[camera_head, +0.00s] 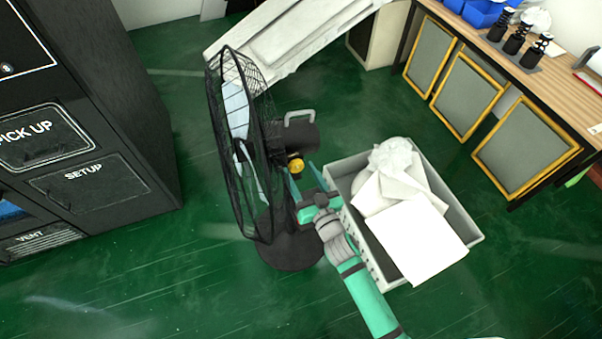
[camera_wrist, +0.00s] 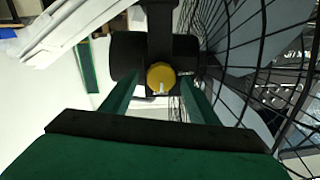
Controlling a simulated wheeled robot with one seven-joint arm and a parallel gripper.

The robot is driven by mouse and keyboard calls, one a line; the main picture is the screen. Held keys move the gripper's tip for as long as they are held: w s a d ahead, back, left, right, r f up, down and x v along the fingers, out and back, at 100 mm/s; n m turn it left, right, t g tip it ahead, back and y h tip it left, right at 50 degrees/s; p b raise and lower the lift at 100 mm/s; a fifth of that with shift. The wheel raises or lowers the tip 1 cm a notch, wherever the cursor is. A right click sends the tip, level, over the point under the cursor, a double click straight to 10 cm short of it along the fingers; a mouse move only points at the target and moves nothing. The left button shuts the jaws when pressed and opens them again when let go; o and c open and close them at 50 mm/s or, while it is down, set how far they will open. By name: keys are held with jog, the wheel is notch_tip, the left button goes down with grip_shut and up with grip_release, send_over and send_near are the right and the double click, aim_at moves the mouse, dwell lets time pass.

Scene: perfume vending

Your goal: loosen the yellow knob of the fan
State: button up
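The black fan (camera_head: 240,140) stands on a round base (camera_head: 290,252) on the green floor, its cage facing left. The yellow knob (camera_head: 295,166) sits under the motor housing (camera_head: 300,138), behind the cage. My gripper (camera_head: 300,171) reaches up to the knob from below right. In the wrist view, the yellow knob (camera_wrist: 160,77) shows between my two green fingers, with a gap on each side. The fingers are apart and hold nothing. I cannot tell how far the fingertips reach past the knob.
The fan's wire cage (camera_wrist: 255,65) is close to the right finger. A grey crate (camera_head: 455,215) with white paper stands right of my arm. A black vending machine (camera_head: 130,110) is at left, a wooden bench (camera_head: 550,75) at right. A white panel (camera_head: 290,35) leans behind the fan.

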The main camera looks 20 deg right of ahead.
jog(key=c, duration=0.9)
jog(key=shift+a, duration=0.1)
